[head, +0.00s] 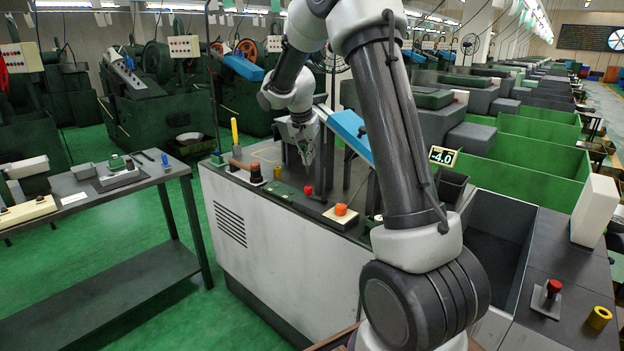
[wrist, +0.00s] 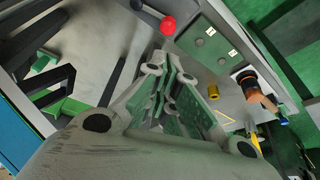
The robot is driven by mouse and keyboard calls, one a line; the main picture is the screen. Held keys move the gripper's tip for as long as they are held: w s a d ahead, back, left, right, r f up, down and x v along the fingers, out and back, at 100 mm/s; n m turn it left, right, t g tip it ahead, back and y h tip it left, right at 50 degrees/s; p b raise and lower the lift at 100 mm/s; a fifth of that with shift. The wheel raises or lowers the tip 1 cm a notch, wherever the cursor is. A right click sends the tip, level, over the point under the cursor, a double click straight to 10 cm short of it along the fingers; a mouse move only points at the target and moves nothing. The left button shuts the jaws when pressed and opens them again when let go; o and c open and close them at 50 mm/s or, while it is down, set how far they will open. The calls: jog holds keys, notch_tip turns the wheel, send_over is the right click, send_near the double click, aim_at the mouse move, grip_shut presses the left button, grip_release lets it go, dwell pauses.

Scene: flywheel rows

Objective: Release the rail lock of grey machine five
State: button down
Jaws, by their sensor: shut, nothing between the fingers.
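The grey machine (head: 290,265) stands in the middle of the head view; I see no number five on it. Its deck carries a brown-handled lever on a dark round base (head: 256,175), also in the wrist view (wrist: 251,90). An upright yellow handle (head: 235,131) stands at the deck's far left corner; it shows in the wrist view (wrist: 255,142). I cannot tell which is the rail lock. My gripper (head: 306,158) is above the deck, right of both, touching neither. Its fingers are shut and empty; they also show in the wrist view (wrist: 172,72).
Near my gripper are a red knob (head: 308,190), a yellow cylinder (head: 278,173) and dark posts. An orange button (head: 340,209) sits at the front edge. A side table (head: 95,195) with parts stands left, across a clear green floor strip. Green bins (head: 525,160) fill the right.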

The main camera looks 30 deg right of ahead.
jog(key=shift+w+f, duration=0.2)
jog(key=shift+f, duration=0.1)
jog(key=x, duration=0.9)
jog(key=shift+f, duration=0.4)
